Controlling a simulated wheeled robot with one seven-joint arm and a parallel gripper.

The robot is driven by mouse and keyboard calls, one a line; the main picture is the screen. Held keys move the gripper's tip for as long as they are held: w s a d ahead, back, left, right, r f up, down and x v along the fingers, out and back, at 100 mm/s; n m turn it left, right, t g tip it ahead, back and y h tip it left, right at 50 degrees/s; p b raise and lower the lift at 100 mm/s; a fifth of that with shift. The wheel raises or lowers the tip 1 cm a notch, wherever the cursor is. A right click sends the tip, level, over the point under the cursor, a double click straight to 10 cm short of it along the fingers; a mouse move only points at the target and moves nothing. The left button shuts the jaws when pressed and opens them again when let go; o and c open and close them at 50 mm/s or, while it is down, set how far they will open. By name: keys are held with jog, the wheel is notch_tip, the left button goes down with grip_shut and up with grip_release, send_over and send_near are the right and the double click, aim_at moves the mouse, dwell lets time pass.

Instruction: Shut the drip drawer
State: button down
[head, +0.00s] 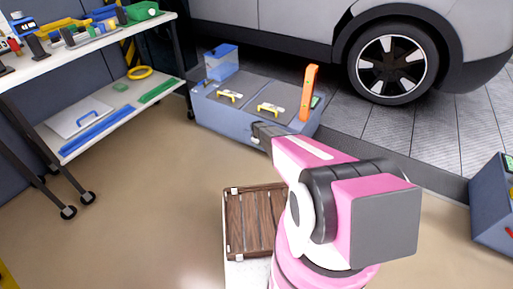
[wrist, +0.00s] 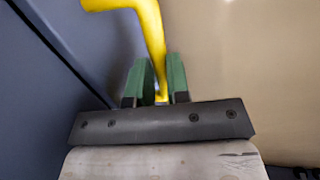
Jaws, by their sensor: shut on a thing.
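In the wrist view, the green fingertips of my gripper (wrist: 160,82) are shut on a yellow bar handle (wrist: 152,35). The handle bends at the top toward a blue-grey panel (wrist: 95,45), which looks like the drip drawer's front. A dark seam runs beside this panel. In the head view, my gripper (head: 264,132) is at the front of the low blue-grey cabinet (head: 222,116). My pink arm covers part of the cabinet front, and the drawer itself cannot be made out there. How far it stands open cannot be told.
On the cabinet are two yellow-handled lids (head: 229,96), a clear blue tank (head: 221,62) and an upright orange piece (head: 309,92). A shelved workbench (head: 105,48) is at left, a car (head: 385,30) behind. A wooden-slatted box (head: 254,215) is near me. Floor at left is clear.

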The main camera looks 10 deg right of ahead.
jog(key=shift+w+d, duration=0.15)
jog(key=shift+w, duration=0.1)
jog(key=c, duration=1.1)
grip_release()
jog(key=shift+s+r, duration=0.15)
jog(key=shift+r, duration=0.35)
notch_tip(320, 180, up, 10)
jog(key=s+a, duration=0.1)
jog(key=shift+s+f, duration=0.15)
